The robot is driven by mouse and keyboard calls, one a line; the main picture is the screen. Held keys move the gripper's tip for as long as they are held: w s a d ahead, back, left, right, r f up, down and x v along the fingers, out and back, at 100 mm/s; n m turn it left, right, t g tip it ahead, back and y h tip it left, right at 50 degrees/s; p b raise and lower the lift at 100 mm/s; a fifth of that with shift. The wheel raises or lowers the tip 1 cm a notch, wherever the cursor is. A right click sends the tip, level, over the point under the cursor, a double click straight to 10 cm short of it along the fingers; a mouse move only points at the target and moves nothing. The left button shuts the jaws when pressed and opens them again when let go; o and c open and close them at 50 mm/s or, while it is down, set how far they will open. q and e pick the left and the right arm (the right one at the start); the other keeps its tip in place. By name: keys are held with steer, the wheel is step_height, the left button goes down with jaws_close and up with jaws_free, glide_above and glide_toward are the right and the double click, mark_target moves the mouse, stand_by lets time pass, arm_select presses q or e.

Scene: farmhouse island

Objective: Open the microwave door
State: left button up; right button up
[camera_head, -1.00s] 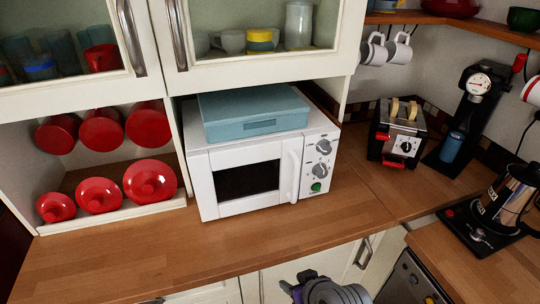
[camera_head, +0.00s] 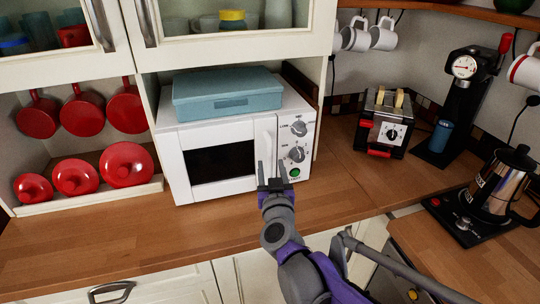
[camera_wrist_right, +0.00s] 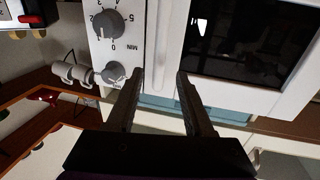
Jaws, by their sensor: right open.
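The white microwave (camera_head: 228,115) stands on the wooden counter and its door (camera_head: 222,165), with a dark window, is shut. The upright white door handle (camera_head: 265,141) is on the door's right side. My right gripper (camera_head: 271,168) is at the lower end of the handle in the head view. In the right wrist view, which is upside down, the open fingers (camera_wrist_right: 160,75) point at the microwave front. The white handle (camera_wrist_right: 165,45) shows between the lines of the two fingers. I cannot tell whether they touch it. My left gripper is not in view.
A blue box (camera_head: 228,94) lies on top of the microwave. Control knobs (camera_head: 297,154) sit right of the handle. The counter (camera_head: 90,245) at front left is clear.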

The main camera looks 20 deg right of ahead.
mark_target(270, 157)
steer(key=w, duration=0.3)
steer(key=w+d, duration=0.1)
steer(key=w, duration=0.1)
steer(key=shift+w, duration=0.4)
jaws_close()
stand_by(1.0)
